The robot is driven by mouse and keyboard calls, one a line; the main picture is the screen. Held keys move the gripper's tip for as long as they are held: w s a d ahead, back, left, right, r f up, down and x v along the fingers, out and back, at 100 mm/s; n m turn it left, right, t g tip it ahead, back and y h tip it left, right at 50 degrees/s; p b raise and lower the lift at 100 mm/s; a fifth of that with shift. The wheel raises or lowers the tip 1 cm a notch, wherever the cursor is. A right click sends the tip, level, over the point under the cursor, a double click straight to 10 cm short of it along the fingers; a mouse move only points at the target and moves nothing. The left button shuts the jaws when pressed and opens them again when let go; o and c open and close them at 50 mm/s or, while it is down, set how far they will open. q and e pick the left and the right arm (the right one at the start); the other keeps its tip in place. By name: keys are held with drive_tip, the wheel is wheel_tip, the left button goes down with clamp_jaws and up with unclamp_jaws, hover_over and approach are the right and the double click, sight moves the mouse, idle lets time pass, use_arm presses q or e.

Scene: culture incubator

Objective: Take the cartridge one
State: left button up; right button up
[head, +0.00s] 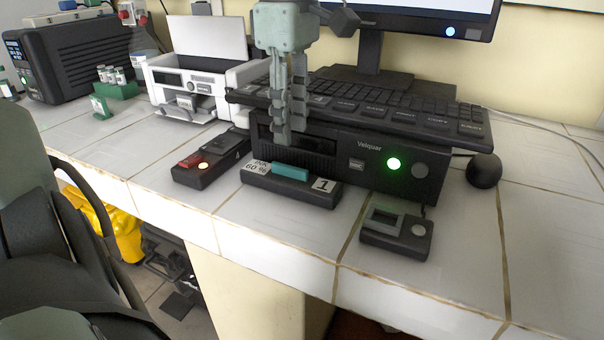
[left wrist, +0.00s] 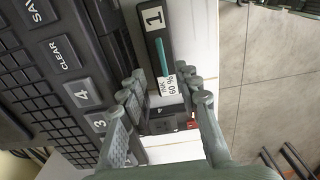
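Cartridge one is a flat black block (head: 264,184) with a teal strip, a white "1" label and an "INK 60 %" label. It lies on the white tiled counter in front of the black Velquar unit (head: 385,182). In the left wrist view the cartridge (left wrist: 151,36) lies beyond the fingertips, its ink-label end nearest them. My left gripper (head: 289,132) points down, seen in front of the Velquar unit's dark slot and above and behind the cartridge. Its fingers (left wrist: 163,88) are spread with nothing between them. My right gripper is not in view.
A black device (head: 213,165) with a red part and a lit orange light lies left of the cartridge. A keyboard (head: 390,107) rests over the Velquar unit. A small display device (head: 397,232) and a mouse (head: 484,171) are to the right.

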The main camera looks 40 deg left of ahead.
sight(290, 166)
use_arm(q)
drive_tip(key=f, duration=0.6)
drive_tip(key=shift+s+a+f, duration=0.1)
drive_tip(key=shift+s+f, duration=0.15)
drive_tip(key=shift+f, duration=0.1)
drive_tip(key=shift+c, duration=1)
drive_tip(key=c, duration=0.5)
clamp_jaws()
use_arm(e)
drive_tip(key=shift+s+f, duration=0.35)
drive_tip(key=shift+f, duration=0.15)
use_arm(q)
drive_tip(key=shift+w, duration=0.1)
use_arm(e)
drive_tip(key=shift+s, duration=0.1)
